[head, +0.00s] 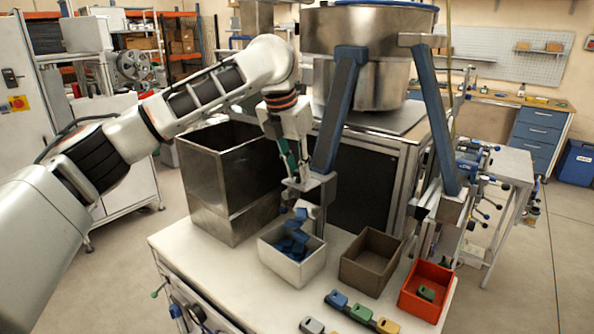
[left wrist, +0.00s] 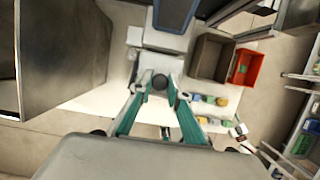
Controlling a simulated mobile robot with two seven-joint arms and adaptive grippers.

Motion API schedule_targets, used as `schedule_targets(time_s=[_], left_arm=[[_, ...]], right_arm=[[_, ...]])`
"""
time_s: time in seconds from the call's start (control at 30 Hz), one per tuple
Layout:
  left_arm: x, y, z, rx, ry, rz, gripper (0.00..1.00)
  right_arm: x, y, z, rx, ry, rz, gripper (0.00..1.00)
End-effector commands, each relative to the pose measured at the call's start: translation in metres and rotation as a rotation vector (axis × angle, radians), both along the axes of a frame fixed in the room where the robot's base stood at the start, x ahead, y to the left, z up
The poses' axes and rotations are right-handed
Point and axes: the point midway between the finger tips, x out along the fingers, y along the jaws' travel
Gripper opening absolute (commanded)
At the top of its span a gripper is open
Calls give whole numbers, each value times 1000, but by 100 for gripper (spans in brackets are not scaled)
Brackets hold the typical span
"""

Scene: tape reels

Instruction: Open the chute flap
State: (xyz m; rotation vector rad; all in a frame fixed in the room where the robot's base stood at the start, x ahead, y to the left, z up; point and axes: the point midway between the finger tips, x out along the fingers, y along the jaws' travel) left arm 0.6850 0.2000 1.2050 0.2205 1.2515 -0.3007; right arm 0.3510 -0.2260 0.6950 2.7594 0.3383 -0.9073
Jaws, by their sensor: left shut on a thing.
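The left blue chute (head: 343,110) slopes down from the steel bowl to a grey mouth block (head: 322,187) above a white bin. In the left wrist view the chute (left wrist: 173,14) comes in from the top. My left gripper (head: 296,178) is at the left side of the mouth block. In the left wrist view its green-sided fingers (left wrist: 158,90) close around a dark round knob (left wrist: 159,81), which I take to be the flap's handle. The flap itself is mostly hidden. Blue pieces (head: 299,215) show just below the mouth. My right gripper is not in view.
The white bin (head: 284,268) holds several blue pieces. A brown bin (head: 368,275) and a red bin (head: 426,300) with a green piece stand to its right. A tall steel container (head: 215,185) stands close on the left. A second blue chute (head: 436,125) is at the right.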

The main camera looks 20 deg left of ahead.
Motion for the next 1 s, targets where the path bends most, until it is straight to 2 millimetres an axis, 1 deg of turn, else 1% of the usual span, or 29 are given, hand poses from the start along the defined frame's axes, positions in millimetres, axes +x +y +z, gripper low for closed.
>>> schedule_targets(time_s=[0.4,0.43,0.47,0.5,0.73,0.83,0.93,1.0], left_arm=[[1,0,1,2,3,1,0],[1,0,1,2,3,1,22],[1,0,1,2,3,1,30],[1,0,1,2,3,1,34],[0,0,0,1,4,1,34],[0,0,1,1,4,1,34],[-1,1,7,3,2,1,34],[-4,1,16,0,2,1,34]], right_arm=[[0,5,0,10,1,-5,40],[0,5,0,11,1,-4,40],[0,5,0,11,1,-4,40],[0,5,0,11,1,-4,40],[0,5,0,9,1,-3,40],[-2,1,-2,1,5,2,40],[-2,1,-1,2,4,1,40],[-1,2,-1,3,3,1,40]])
